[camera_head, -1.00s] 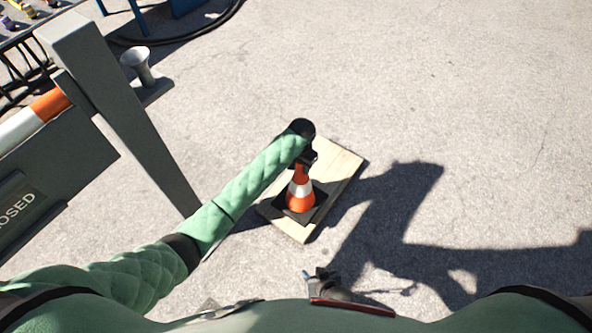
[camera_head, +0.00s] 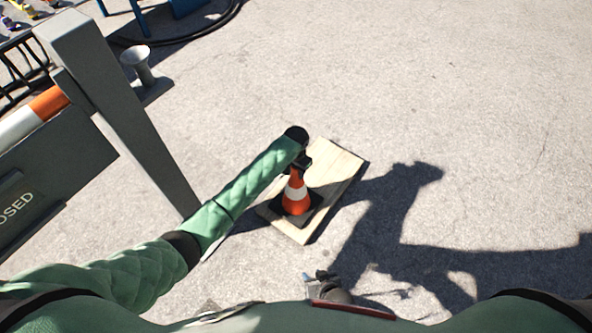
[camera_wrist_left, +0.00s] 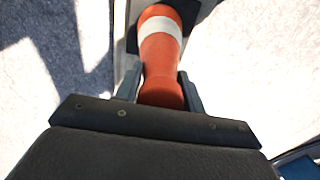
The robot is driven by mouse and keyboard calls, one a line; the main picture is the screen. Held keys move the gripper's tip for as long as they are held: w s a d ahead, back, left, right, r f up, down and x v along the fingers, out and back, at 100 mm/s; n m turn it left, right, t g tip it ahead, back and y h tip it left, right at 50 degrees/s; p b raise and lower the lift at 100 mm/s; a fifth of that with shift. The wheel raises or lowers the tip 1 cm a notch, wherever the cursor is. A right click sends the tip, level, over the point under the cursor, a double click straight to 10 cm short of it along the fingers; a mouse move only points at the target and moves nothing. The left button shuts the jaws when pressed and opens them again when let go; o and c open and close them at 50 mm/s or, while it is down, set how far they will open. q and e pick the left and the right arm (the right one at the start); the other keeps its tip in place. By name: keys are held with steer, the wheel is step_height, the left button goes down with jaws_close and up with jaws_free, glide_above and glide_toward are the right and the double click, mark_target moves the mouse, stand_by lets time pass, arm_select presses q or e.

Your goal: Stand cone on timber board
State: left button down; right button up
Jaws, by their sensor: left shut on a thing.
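The orange cone (camera_head: 295,203) with a white band and black base is upright over the pale timber board (camera_head: 341,165) on the ground. Its base overlaps the board's lower-left part; I cannot tell for sure whether it touches the wood. My left gripper (camera_head: 300,168) is shut on the cone's top from above. In the left wrist view the cone (camera_wrist_left: 160,55) runs between the two fingers (camera_wrist_left: 160,92), its tip nearest the camera. Part of the cone's base is hidden there. My right gripper is not clearly seen.
A grey barrier post (camera_head: 125,110) with a sign panel (camera_head: 60,185) stands left of my left arm. A grey bollard-like piece (camera_head: 140,68) and a dark hose (camera_head: 200,28) lie beyond. The paved ground (camera_head: 450,90) at the upper right is clear.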

arm_select(q)
steer(key=c, duration=0.9)
jaws_free()
arm_select(e)
steer(key=shift+w, duration=0.1)
arm_select(q)
steer(key=shift+o, duration=0.2)
step_height(320, 180, up, 12)
steer(key=shift+s+d+f+p, duration=0.1)
steer(key=shift+p, duration=0.5)
steer(key=s+d+f+n+t+h, duration=0.1)
steer(key=s+d+t+h, duration=0.15)
steer(key=s, duration=0.45)
steer(key=s+d+n+t+h, duration=0.1)
steer(key=s+d+t+h, duration=0.15)
steer(key=s, duration=0.45)
steer(key=s+a+f+n, duration=0.1)
steer(key=s+a+f, duration=0.2)
steer(key=s+f, duration=0.2)
steer(key=s+a+f+n+t, duration=0.1)
steer(key=s+a+f, duration=0.3)
steer(key=s, duration=0.6)
steer(key=s+a+f+n+t+y, duration=0.1)
steer(key=s+a+f, duration=0.3)
steer(key=s+f, duration=0.2)
steer(key=s, duration=0.2)
steer(key=shift+s+f, duration=0.3)
arm_select(e)
steer(key=shift+w+r, duration=0.35)
steer(key=shift+r, duration=0.5)
